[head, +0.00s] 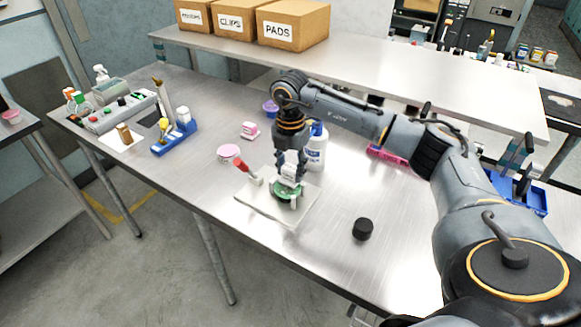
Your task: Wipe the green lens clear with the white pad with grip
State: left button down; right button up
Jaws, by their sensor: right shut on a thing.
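The green lens (279,200) lies on a pale square mat (294,215) on the steel table. My right gripper (290,178) points straight down over the lens. It is shut on the white pad with grip (288,184), which is at the lens and covers part of it. I cannot tell from this angle whether the pad touches the lens surface. My left gripper is not in view.
A red-handled tool (243,165) lies at the mat's left edge. A white bottle (316,150) stands close behind my gripper. A black cylinder (362,229) stands to the right. A pink-lidded tub (228,153) is at left. The front table area is clear.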

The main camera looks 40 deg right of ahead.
jog(key=shift+f, duration=0.3)
jog(key=shift+a, duration=0.1)
jog(key=shift+s+a, duration=0.3)
jog(key=shift+a, duration=0.35)
jog(key=shift+s+a+p, duration=0.2)
jog(key=shift+s+a, duration=0.05)
jog(key=shift+a, duration=0.35)
jog(key=shift+s+a+p, duration=0.2)
jog(key=shift+s+a, duration=0.05)
jog(key=shift+a, duration=0.3)
jog(key=shift+s, duration=0.1)
jog(key=shift+s+d, duration=0.1)
jog(key=shift+d, duration=0.15)
jog(key=shift+w+d+b, duration=0.2)
jog(key=shift+w+d, duration=0.2)
jog(key=shift+d, duration=0.5)
jog(key=shift+w+d+b, duration=0.2)
jog(key=shift+w+d, duration=0.15)
jog(key=shift+d, duration=0.5)
jog(key=shift+w, duration=0.1)
